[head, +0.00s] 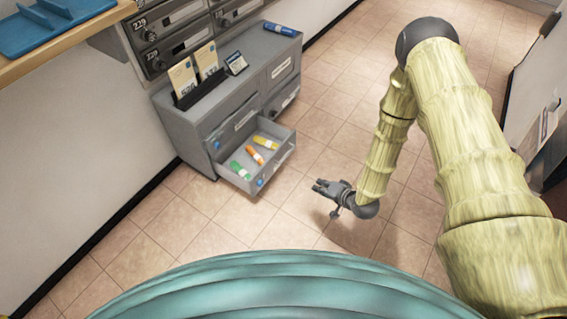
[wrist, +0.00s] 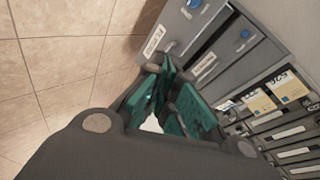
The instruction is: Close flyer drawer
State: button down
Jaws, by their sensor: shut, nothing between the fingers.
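The open drawer (head: 270,172) is the lower left one of the grey cabinet (head: 180,125) in the head view. It is pulled out and holds a green, an orange and a yellow item. Its front has a label and a small blue spot. My gripper (head: 322,188) is shut and empty, to the right of the drawer and apart from it. In the wrist view my gripper's teal finger pads (wrist: 172,100) show in front of the grey cabinet (wrist: 265,85), with labelled fronts and blue knobs. I cannot tell there which front is the open drawer's.
A dark holder with cards (head: 190,95), a small framed card (head: 236,64) and a blue marker (head: 280,29) stand or lie on the cabinet top. Mailboxes (head: 165,35) are behind it. A blue tray (head: 50,25) lies on a wooden shelf. The tiled floor around my gripper is clear.

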jog(key=w+a+f+m+t+y+b, duration=0.1)
jog(key=w+f+y+b, duration=0.3)
jog(key=w+b, duration=0.25)
jog(key=w+a+f+t+y+b, duration=0.1)
jog(key=w+f+y+b, duration=0.2)
jog(key=w+f+b, duration=0.4)
jog(key=y+b, duration=0.1)
jog(key=b, duration=0.7)
send_near(278, 151)
jog(key=x, duration=0.5)
jog(key=shift+w+a+f, duration=0.1)
jog(key=shift+w+f, duration=0.05)
jog(key=shift+w, duration=0.1)
jog(key=shift+x, duration=0.8)
jog(key=shift+w+a, duration=0.1)
